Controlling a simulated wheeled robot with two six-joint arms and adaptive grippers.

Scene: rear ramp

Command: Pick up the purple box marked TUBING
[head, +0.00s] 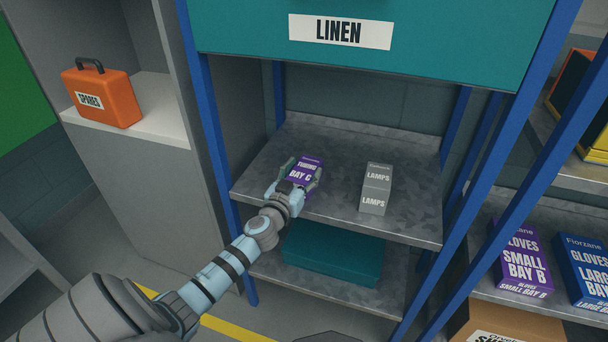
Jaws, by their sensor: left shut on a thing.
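The purple box marked TUBING and BAY C (306,171) is on the grey metal shelf (338,210), toward its left side. My left gripper (297,179) reaches in from the front left and is shut on this box, with a finger on each side of it. The gripper hides the lower front of the box, so I cannot tell whether the box touches the shelf. My right gripper is not in view.
A grey LAMPS box (375,188) stands to the right on the same shelf. A teal LINEN bin (360,55) hangs above, and a teal box (333,255) lies below. Blue posts (216,150) flank the shelf. An orange SPARES case (102,97) is at left.

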